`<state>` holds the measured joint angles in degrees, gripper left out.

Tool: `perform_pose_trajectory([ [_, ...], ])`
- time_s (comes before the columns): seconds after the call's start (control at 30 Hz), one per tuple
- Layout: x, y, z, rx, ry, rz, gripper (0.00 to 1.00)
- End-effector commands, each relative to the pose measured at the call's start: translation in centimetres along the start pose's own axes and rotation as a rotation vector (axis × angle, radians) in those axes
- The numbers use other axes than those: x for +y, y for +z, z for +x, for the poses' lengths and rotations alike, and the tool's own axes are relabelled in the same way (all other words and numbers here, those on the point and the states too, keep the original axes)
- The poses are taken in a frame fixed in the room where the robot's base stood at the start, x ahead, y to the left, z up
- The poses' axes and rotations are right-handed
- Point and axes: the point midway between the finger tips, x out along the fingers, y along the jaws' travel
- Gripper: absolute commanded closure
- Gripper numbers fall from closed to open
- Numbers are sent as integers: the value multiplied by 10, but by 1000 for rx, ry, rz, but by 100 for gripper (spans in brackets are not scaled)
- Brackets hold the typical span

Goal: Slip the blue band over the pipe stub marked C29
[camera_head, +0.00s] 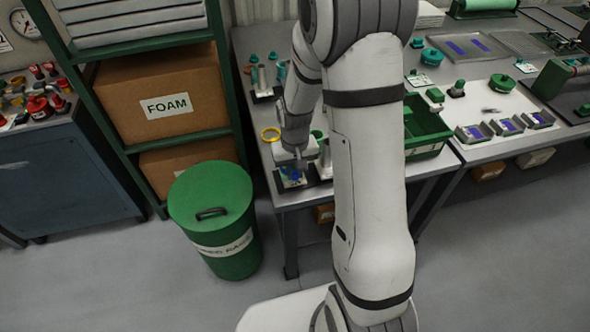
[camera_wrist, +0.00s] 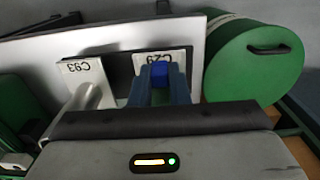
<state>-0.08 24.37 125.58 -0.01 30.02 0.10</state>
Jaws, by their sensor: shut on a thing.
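My gripper (camera_head: 292,173) is low over the near left corner of the bench. Its two fingers (camera_wrist: 159,88) are shut on the blue band (camera_wrist: 159,72), which also shows as a small blue patch in the head view (camera_head: 291,177). The band is in front of the label marked C29 (camera_wrist: 160,58) in the wrist view. The C29 stub itself is hidden by the fingers and band, so I cannot tell whether the band is around it. A bare silver pipe stub (camera_wrist: 90,97) stands beside the label marked C93 (camera_wrist: 82,67), left of my fingers.
More stubs with teal parts (camera_head: 262,75) stand farther back. A green bin (camera_head: 417,125) is to the right. A green lidded drum (camera_head: 212,215) stands on the floor close to the bench's left side.

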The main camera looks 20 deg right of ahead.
Motion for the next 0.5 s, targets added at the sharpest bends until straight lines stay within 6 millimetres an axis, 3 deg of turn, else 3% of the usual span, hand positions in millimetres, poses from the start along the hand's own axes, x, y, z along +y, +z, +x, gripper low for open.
perform_pose_trajectory([
  [0.3,0,0,2,0,0,0,100],
  [0.33,0,0,2,0,0,0,82],
  [0.5,0,0,2,0,0,0,68],
])
